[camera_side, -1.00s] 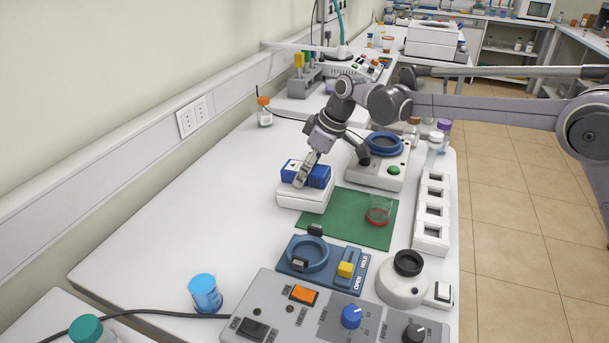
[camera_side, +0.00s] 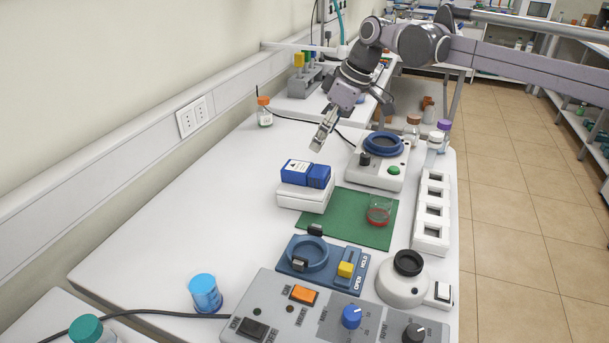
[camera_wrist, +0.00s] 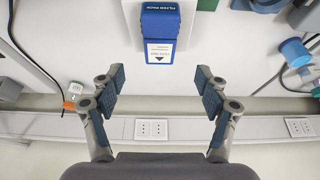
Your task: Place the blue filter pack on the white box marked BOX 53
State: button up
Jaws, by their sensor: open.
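The blue filter pack (camera_side: 306,174) lies flat on top of the white box (camera_side: 303,198) in the side view. In the wrist view the pack (camera_wrist: 160,32) reads FILTER PACK and bears a white label; the box (camera_wrist: 187,28) shows around it. The box's own marking cannot be read. My gripper (camera_side: 319,146) is above and behind the pack, clear of it and empty. In the wrist view my gripper (camera_wrist: 160,95) has its fingers spread wide, with the pack beyond them.
A green mat (camera_side: 355,230) with a glass dish of red liquid (camera_side: 378,212) lies in front of the box. A white device with a blue ring (camera_side: 383,160) stands to the right. The white bench (camera_side: 200,235) is clear to the left.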

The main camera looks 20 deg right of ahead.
jog(key=s+d+r+m+t+h, duration=0.1)
jog(key=s+d+m, duration=0.1)
jog(key=s+d, duration=0.4)
jog(key=s+d+r+m+t, duration=0.1)
jog(key=s+d+m, duration=0.25)
jog(key=s, duration=0.55)
jog(key=s+d+f+m+t+h, duration=0.1)
jog(key=s+d+f, duration=0.2)
jog(key=s+f, duration=0.2)
jog(key=s+d+f+m+t+h, duration=0.1)
jog(key=s+d+f, duration=0.3)
jog(key=s, duration=0.5)
jog(key=shift+s+f+m, duration=0.3)
jog(key=shift+f+m, duration=0.2)
jog(key=shift+m, duration=0.25)
